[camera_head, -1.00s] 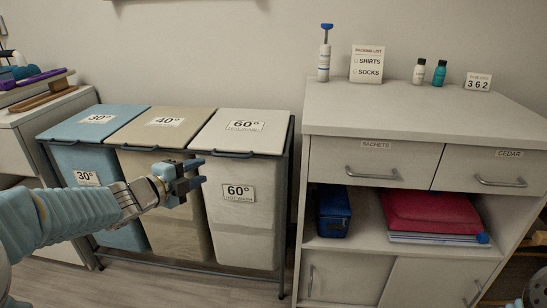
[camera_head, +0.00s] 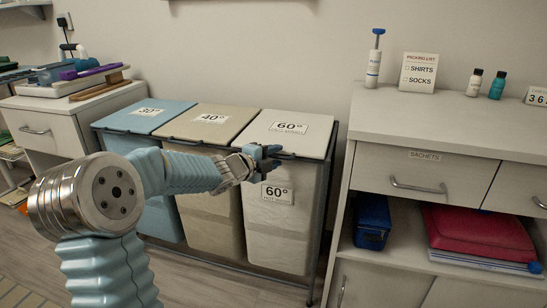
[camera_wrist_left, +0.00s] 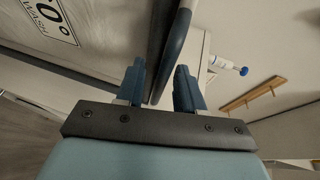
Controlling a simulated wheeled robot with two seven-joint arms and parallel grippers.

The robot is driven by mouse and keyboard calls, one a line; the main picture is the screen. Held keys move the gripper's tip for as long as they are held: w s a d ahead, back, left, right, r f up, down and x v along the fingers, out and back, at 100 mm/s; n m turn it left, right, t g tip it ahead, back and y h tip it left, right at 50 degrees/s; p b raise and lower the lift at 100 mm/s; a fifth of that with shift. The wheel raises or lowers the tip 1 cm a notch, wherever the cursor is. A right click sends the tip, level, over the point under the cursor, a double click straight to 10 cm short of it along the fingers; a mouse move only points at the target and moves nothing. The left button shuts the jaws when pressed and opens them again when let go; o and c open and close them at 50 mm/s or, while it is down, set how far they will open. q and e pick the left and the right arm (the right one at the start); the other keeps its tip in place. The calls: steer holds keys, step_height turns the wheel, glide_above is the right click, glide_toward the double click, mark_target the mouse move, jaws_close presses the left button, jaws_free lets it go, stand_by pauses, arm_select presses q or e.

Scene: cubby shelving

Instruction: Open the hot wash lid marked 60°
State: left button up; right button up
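The 60° lid (camera_head: 292,131) is white and lies shut on the right-hand bin (camera_head: 283,238), whose front carries a 60° label (camera_head: 277,194). My left gripper (camera_head: 272,158) is at the lid's front edge, by its handle, and hides part of it. In the left wrist view, my left gripper (camera_wrist_left: 160,88) has its two blue fingers apart. The dark handle bar (camera_wrist_left: 173,45) runs into the gap between them. I cannot tell whether either finger touches it. Part of the bin label (camera_wrist_left: 50,20) shows at the upper left. My right gripper is out of view.
The 40° lid (camera_head: 208,123) and 30° lid (camera_head: 145,118) are shut to the left. A drawer cabinet (camera_head: 425,130) stands close on the right, with a pump bottle (camera_head: 373,66) and a card (camera_head: 419,72) on top. The wall is close behind the bins.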

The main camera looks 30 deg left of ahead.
arm_select(q)
jaws_close()
stand_by(0.3)
